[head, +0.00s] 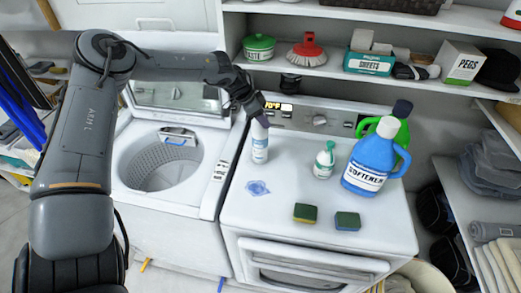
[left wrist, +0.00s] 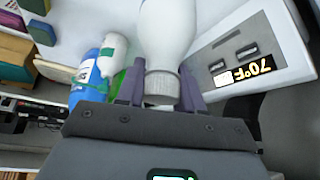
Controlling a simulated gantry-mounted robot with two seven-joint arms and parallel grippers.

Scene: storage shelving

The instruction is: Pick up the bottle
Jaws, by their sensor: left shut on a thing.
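A slim white bottle (head: 260,146) is upright over the left back part of the dryer top. I cannot tell whether its base touches the surface. My left gripper (head: 261,114) reaches it from above and is shut around its upper end. In the left wrist view the bottle (left wrist: 168,28) extends away between the two fingers of the gripper (left wrist: 161,90), which close on its grey neck. My right gripper is in neither view.
A blue softener jug (head: 371,160), a green jug (head: 401,130) and a small white pump bottle (head: 323,164) stand to the right on the dryer (head: 290,217). Two sponges (head: 306,213) lie in front. An open washer (head: 160,205) is at left; a loaded shelf (head: 325,71) runs behind.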

